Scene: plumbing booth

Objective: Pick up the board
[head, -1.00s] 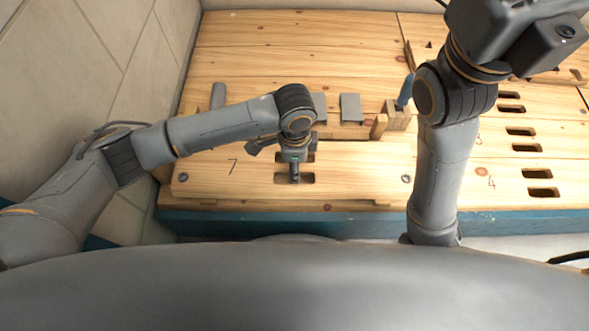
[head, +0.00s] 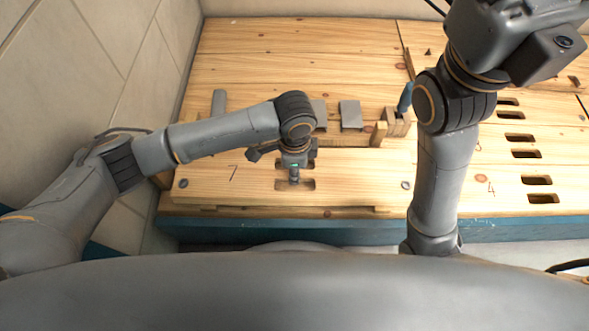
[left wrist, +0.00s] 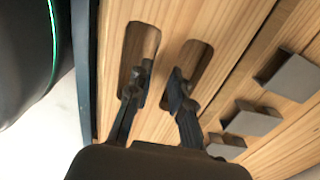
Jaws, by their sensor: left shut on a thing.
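The board (head: 345,175) is a pale wooden panel marked 7, with hand slots and round screws or bolts near its corners. It lies flat at the front of the bench. My left gripper (head: 294,179) is over the slots at the board's middle. In the left wrist view the gripper (left wrist: 157,88) has its two fingers at two long slots, closed on the strip of wood between them. The fingertips are partly hidden in the slots. The board (left wrist: 168,35) shows no clear gap to the bench. My right arm rises at the right; its fingertips are out of frame.
A tiled wall (head: 95,65) closes the left side. More slotted boards (head: 525,140) lie at the right.

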